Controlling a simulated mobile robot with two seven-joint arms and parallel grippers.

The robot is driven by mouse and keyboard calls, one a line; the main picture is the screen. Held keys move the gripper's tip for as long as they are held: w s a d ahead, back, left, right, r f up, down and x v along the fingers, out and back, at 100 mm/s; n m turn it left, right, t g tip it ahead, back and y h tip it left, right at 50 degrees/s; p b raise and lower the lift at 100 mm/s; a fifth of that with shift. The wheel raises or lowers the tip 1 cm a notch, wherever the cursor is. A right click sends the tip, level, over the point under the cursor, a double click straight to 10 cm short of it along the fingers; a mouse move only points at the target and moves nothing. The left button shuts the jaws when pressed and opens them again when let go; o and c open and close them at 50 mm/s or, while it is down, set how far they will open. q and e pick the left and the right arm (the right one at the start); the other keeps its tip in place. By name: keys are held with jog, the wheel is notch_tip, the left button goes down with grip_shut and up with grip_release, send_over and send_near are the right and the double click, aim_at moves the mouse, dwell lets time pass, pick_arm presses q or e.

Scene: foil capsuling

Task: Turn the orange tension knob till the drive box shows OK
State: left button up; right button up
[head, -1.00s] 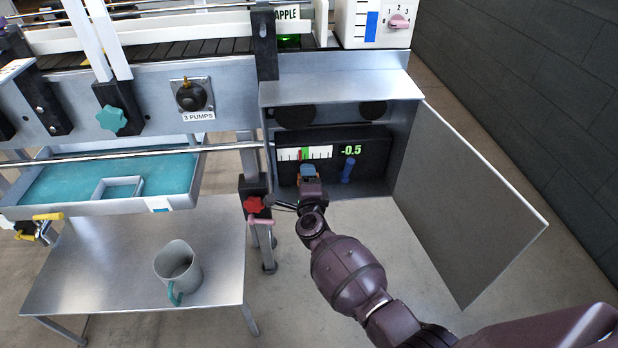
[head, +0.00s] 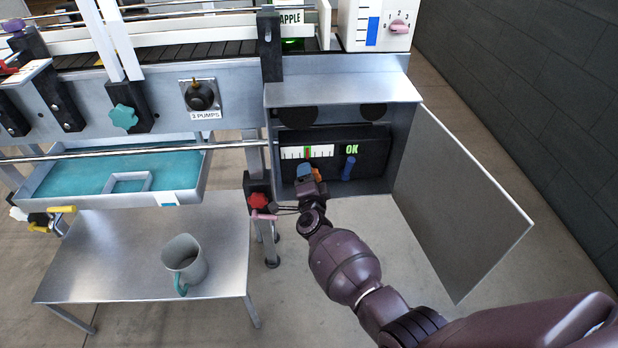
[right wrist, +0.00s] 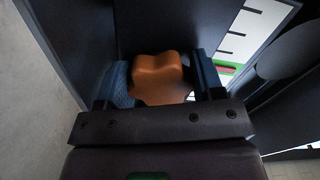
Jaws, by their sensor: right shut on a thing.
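The drive box (head: 374,145) is a black panel inside an open metal housing under the conveyor. My right gripper (head: 310,173) reaches into the housing below the gauge. The orange tension knob (right wrist: 158,77) sits between its two blue fingertips in the right wrist view, and the gripper is shut on it. In the head view only a little orange (head: 319,175) shows past the gripper. My left gripper is not in view.
A hinged door (head: 460,200) stands open to the right of the housing. A mug (head: 185,262) stands on the low metal table (head: 110,260).

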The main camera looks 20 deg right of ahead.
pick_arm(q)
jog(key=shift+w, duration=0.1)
pick_arm(e)
jog(key=o, duration=0.9)
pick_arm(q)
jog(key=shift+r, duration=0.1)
pick_arm(e)
jog(key=shift+s, duration=0.1)
